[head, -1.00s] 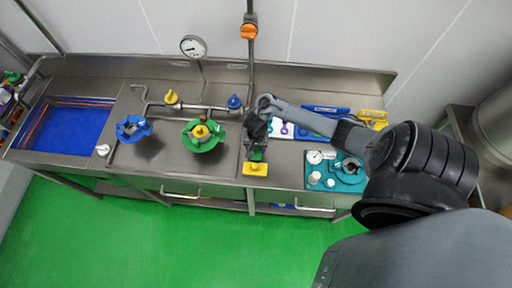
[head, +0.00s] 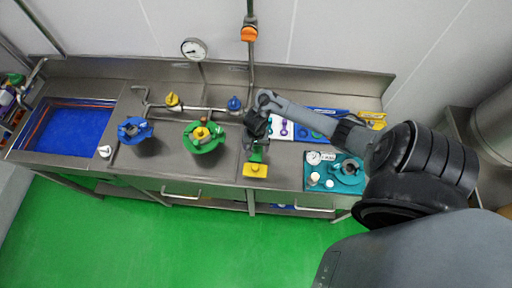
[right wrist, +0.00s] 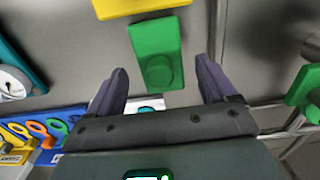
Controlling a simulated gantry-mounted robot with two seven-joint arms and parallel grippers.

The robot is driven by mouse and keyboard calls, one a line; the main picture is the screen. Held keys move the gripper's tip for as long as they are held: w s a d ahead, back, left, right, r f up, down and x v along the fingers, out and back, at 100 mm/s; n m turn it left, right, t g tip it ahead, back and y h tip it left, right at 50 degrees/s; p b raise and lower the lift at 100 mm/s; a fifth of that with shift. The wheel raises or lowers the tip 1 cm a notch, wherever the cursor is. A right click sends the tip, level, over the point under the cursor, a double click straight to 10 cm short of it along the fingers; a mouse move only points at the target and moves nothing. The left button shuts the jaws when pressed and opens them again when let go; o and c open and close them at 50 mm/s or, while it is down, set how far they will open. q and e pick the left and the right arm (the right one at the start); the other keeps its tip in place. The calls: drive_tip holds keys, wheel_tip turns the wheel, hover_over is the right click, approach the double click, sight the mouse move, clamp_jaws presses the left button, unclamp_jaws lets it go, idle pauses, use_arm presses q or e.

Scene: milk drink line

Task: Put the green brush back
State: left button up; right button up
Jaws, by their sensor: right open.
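A green block-like piece with a round boss, which looks like the green brush (right wrist: 157,52), lies on the steel counter (head: 222,172). In the head view the green piece (head: 257,156) is partly hidden by my right gripper. A yellow block (head: 255,170) sits at its near side; it also shows at the top of the right wrist view (right wrist: 135,6). My right gripper (right wrist: 160,70) is open, its fingers pointing at the green piece, with one fingertip to each side. I cannot tell whether they touch it. My left gripper is out of view.
Right are a teal tray (head: 319,182) and blue and yellow racks; coloured rings show in the wrist view (right wrist: 37,129). A pipe runs behind.

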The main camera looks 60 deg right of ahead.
sight(256, 147)
wheel_tip(256, 147, up, 8)
drive_tip(key=p, duration=0.4)
drive_tip(key=shift+p, duration=0.35)
drive_tip(key=shift+r+p, duration=0.45)
drive_tip(key=shift+r, duration=0.1)
drive_tip(key=a+r+n+t, duration=0.2)
drive_tip(key=a+n+t, duration=0.2)
drive_tip(key=a+n, duration=0.85)
drive_tip(key=s+a+r+n, duration=0.3)
drive_tip(key=s+a+r, duration=0.5)
drive_tip(key=r, duration=0.4)
drive_tip(key=shift+s+a+r, duration=0.3)
drive_tip(key=shift+s+r, duration=0.05)
drive_tip(key=shift+s, duration=0.2)
